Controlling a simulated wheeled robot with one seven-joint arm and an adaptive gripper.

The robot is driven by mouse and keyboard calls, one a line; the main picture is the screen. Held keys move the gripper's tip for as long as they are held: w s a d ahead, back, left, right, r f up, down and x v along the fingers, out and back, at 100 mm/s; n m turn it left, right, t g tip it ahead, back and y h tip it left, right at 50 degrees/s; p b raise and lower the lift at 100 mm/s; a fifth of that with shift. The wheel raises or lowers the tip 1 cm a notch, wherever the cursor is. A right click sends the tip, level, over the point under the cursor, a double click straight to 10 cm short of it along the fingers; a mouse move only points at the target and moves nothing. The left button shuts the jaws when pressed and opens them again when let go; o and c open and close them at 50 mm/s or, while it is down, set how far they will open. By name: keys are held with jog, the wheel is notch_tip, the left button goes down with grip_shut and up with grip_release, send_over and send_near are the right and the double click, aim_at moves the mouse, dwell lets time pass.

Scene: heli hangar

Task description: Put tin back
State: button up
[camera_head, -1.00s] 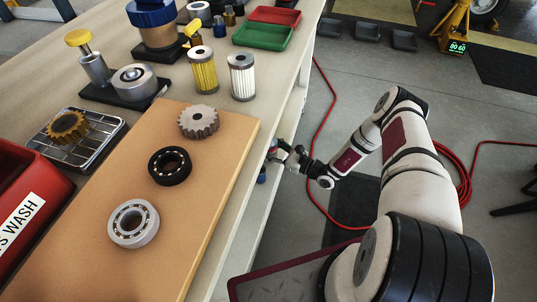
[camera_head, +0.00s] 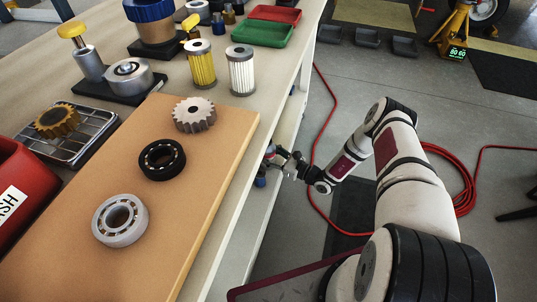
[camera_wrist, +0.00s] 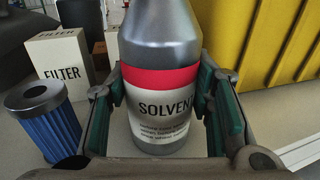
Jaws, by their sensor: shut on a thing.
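The tin is a silver bottle-shaped can (camera_wrist: 158,42) with a red band and a white label reading "SOLVENT". In the wrist view it stands upright between the green pads of my gripper (camera_wrist: 158,118), which is shut on it. In the head view my gripper (camera_head: 272,158) reaches in at the open right side of the workbench, below the top. The tin cannot be made out clearly there. Its base is low between the fingers, and I cannot tell whether it touches the shelf.
A blue filter (camera_wrist: 44,118) and a white FILTER box (camera_wrist: 62,62) stand left of the tin. A yellow ribbed thing (camera_wrist: 268,40) is close behind right. The bench top holds a board (camera_head: 165,240) with a gear and bearings. A red hose (camera_head: 318,130) lies on the floor.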

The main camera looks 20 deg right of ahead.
jog(key=o, duration=1.3)
jog(key=shift+o, duration=0.2)
jog(key=shift+r, duration=0.15)
jog(key=p+v, duration=0.3)
jog(key=v, duration=0.9)
